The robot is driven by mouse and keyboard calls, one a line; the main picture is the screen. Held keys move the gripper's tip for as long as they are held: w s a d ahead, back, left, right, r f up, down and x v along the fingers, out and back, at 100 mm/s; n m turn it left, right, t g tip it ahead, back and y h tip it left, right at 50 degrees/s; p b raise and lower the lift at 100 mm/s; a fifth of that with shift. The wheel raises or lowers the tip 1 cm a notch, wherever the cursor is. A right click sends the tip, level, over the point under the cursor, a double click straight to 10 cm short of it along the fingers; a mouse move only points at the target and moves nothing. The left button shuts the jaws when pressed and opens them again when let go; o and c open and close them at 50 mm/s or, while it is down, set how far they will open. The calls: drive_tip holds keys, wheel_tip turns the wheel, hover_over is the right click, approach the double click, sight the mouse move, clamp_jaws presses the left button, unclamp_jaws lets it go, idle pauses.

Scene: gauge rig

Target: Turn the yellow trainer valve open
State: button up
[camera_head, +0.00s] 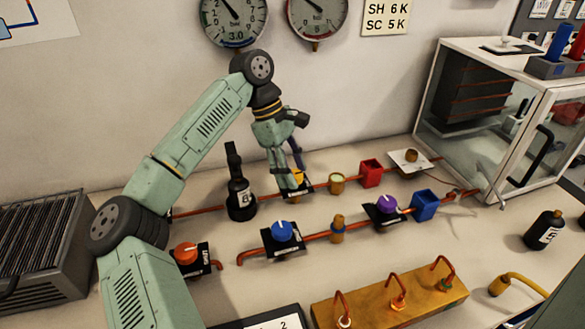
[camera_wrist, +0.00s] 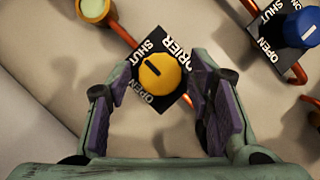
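The yellow valve knob (camera_wrist: 161,74) sits on a black square plate (camera_wrist: 152,46) with the words SHUT, OPEN and one ending in "RIER", partly covered. A short dark mark on the knob points up and left, toward the SHUT side. My gripper (camera_wrist: 160,88) is open, with one purple-padded finger on each side of the knob. Gaps show between the pads and the knob, and nothing is held. In the head view, my gripper (camera_head: 292,187) points down at the yellow knob (camera_head: 298,176), which it partly hides.
A black bottle (camera_head: 241,198) stands just left of my gripper. The blue valve (camera_head: 282,231) is in front, and the purple valve (camera_head: 387,205) is to the right.

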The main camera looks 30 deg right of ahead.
drive_tip(key=c, duration=0.9)
drive_tip(key=shift+c, duration=0.2)
drive_tip(key=shift+f+b, duration=0.1)
drive_tip(key=shift+b, duration=0.3)
drive_tip(key=n+h+b, duration=0.1)
drive_tip(key=n+b, duration=0.2)
drive_tip(key=shift+a+f+t, duration=0.15)
drive_tip(key=shift+t, duration=0.25)
drive_tip(key=n+t+b, duration=0.1)
drive_tip(key=n+b, duration=0.1)
drive_tip(key=n+h+b, duration=0.1)
drive_tip(key=n+b, duration=0.2)
drive_tip(key=shift+s+n+t, duration=0.15)
drive_tip(key=shift+n+t, duration=0.15)
drive_tip(key=shift+t, duration=0.1)
drive_tip(key=n+t+b, duration=0.1)
drive_tip(key=n+b, duration=0.1)
drive_tip(key=n+t+b, duration=0.1)
drive_tip(key=n+b, duration=0.1)
drive_tip(key=n, duration=0.1)
drive_tip(key=shift+s+b, duration=0.15)
drive_tip(key=shift+b, duration=0.15)
drive_tip(key=shift+s+r+n+t+b, duration=0.1)
drive_tip(key=shift+n+t+b, duration=0.3)
drive_tip(key=shift+n+b, duration=0.45)
drive_tip(key=shift+r+n+t+b, duration=0.1)
drive_tip(key=shift+n+t+b, duration=0.3)
drive_tip(key=shift+n, duration=0.85)
